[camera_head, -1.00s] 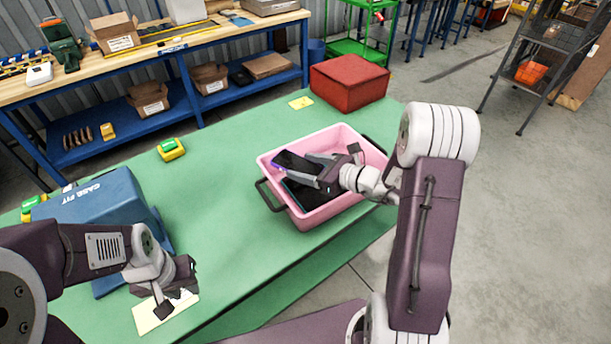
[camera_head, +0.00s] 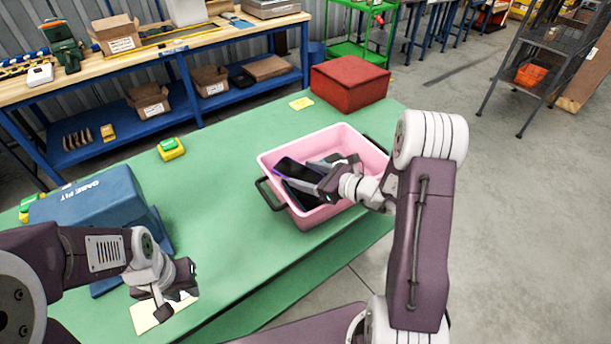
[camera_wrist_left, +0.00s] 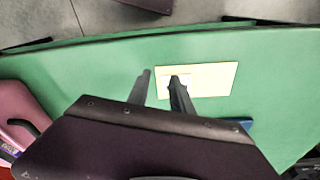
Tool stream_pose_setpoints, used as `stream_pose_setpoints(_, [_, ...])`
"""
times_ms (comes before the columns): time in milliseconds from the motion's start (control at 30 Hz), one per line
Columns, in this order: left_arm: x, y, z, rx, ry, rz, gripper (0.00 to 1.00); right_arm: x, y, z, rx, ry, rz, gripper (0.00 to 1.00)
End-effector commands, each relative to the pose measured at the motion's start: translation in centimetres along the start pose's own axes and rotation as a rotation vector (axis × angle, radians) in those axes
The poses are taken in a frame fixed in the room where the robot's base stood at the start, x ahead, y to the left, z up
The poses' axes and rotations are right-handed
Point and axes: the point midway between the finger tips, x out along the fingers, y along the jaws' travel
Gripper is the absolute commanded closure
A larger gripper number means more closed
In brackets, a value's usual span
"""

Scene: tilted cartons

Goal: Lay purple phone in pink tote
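The purple phone (camera_head: 294,167), dark-faced with a purple edge, lies tilted within the pink tote's outline. The pink tote (camera_head: 331,141) stands on the green table with dark handles at its ends; its edge also shows in the left wrist view (camera_wrist_left: 14,112). My right gripper (camera_head: 310,174) reaches over the tote from the right, with its fingers at the phone; it looks shut on it, though the finger contact is partly hidden. A dark flat item (camera_head: 303,195) lies below the phone in the tote. My left gripper (camera_head: 172,303) is open and empty above a pale yellow card; its parted fingers show in the left wrist view (camera_wrist_left: 160,80).
A blue case (camera_head: 93,200) stands at the left of the green table (camera_head: 220,180). A red box (camera_head: 348,82) stands behind the tote. A yellow-green item (camera_head: 171,149) and a yellow card (camera_head: 301,103) lie further back. The table's middle is clear.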

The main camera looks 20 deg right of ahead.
Motion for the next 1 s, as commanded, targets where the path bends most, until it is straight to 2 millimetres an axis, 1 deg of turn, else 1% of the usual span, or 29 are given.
stream_pose_setpoints(33, [0.2,0.0,0.0,0.0,0.0,0.0,0.73,0.1,0.7,-1.4,0.017,0.029,0.012,0.21])
stream_pose_setpoints(67, [0.3,0.0,0.0,0.0,0.0,0.0,0.73,0.1,0.7,-1.5,0.018,0.029,0.013,0.13])
stream_pose_setpoints(333, [0.3,0.0,0.0,0.0,0.0,0.0,0.73,0.1,0.8,-1.6,0.017,0.029,0.016,0.13])
stream_pose_setpoints(433, [-0.1,0.0,0.0,0.0,0.0,0.0,0.73,0.0,0.8,-1.1,0.017,0.03,0.016,0.13])
stream_pose_setpoints(533, [-1.5,0.0,-0.2,0.0,0.0,0.0,0.73,-0.4,0.8,0.1,0.018,0.031,0.016,0.13])
stream_pose_setpoints(567, [-1.4,0.0,-0.2,0.0,0.001,0.0,0.73,-0.7,0.7,0.0,0.018,0.031,0.014,0.13])
stream_pose_setpoints(600, [-0.9,0.0,-0.1,0.0,0.001,0.0,0.73,-1.4,0.5,-0.3,0.018,0.029,0.01,0.13])
stream_pose_setpoints(633, [-0.9,0.0,-0.1,0.0,0.0,0.0,0.73,-2.1,0.5,-0.3,0.018,0.028,0.008,0.13])
stream_pose_setpoints(900, [-1.0,0.0,-0.1,0.0,0.0,0.0,0.73,-8.7,0.2,0.3,0.013,0.02,0.002,0.13])
stream_pose_setpoints(1000, [-1.1,0.0,-0.1,0.0,0.0,0.0,0.73,-10.6,0.2,0.4,0.013,0.02,0.003,0.13])
